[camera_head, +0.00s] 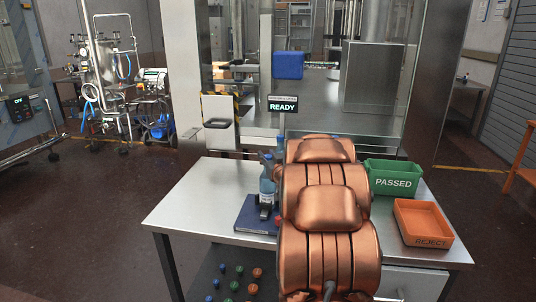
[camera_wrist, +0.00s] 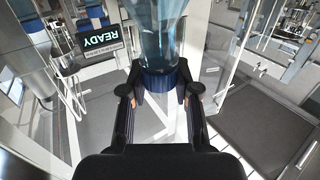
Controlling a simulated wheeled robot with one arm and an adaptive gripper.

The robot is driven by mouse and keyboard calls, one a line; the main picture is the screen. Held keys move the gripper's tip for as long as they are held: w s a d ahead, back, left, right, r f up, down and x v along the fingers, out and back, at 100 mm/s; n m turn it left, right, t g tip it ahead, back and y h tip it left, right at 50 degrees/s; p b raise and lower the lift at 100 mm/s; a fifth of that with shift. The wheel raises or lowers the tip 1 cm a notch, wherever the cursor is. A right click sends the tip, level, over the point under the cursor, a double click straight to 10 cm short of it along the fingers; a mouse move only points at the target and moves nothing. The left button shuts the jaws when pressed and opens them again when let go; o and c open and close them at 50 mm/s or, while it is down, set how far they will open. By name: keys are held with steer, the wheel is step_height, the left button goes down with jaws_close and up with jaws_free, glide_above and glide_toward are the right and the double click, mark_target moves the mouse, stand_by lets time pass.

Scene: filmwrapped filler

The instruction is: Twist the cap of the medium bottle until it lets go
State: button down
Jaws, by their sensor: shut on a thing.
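My gripper (camera_wrist: 160,91) is shut on the dark blue cap (camera_wrist: 158,80) of a bottle, one finger on each side. The wrist view is upside down, so the clear bluish bottle body (camera_wrist: 160,32) shows above its cap. In the head view a light blue bottle (camera_head: 267,186) stands upright on a dark blue base (camera_head: 250,214), with dark parts at its top and low on its front. A second blue-topped bottle (camera_head: 281,146) shows partly behind my arm. My arm hides most of my gripper there, and I cannot tell whether the cap is loose.
A green PASSED bin (camera_head: 393,194) and an orange REJECT tray (camera_head: 424,235) stand on the right of the metal table (camera_head: 190,205). A READY sign (camera_head: 283,105) stands behind the bottles. Several coloured caps (camera_head: 235,285) lie below the table's front edge. The table's left is clear.

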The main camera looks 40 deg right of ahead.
steer(key=n+y+p, duration=0.1)
steer(key=y+p, duration=0.1)
steer(key=n+t+y+p, duration=0.1)
steer(key=p, duration=0.1)
steer(key=n+y+p, duration=0.1)
steer(key=y+p, duration=0.1)
steer(key=p, duration=0.1)
steer(key=shift+s+d+r+n+t+y, duration=0.1)
steer(key=shift+d+r+n+t+y, duration=0.05)
steer(key=shift+r+n+t+y, duration=0.15)
steer(key=n+y+p, duration=0.2)
steer(key=y+p, duration=0.1)
steer(key=shift+f+y, duration=0.15)
steer(key=shift+y, duration=0.15)
steer(key=shift+f+n+y+p, duration=0.1)
steer(key=shift+n+y+p, duration=0.6)
steer(key=shift+n+y, duration=0.45)
steer(key=shift+g+y, duration=0.4)
steer(key=shift+y, duration=0.15)
steer(key=c, duration=0.8)
jaws_free()
